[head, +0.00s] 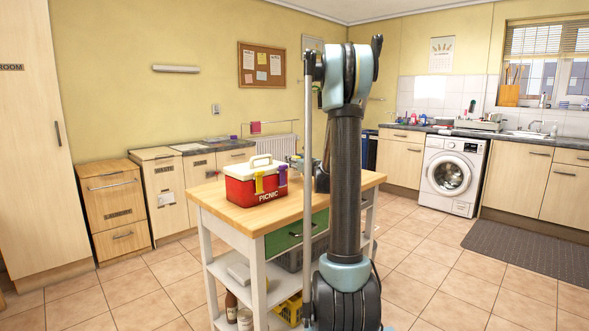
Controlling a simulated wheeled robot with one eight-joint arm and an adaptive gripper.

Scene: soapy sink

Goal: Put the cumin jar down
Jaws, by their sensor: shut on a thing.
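My gripper (295,161) shows small and dark just left of my arm's upright link, above the wooden top of the kitchen trolley (235,214). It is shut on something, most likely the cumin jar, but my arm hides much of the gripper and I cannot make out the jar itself. I cannot tell whether what it holds touches the trolley top. The gripper is behind and right of the red picnic box.
Bottles, a yellow crate (290,309) and other items fill the lower shelves. A washing machine (452,176) stands at the back right.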

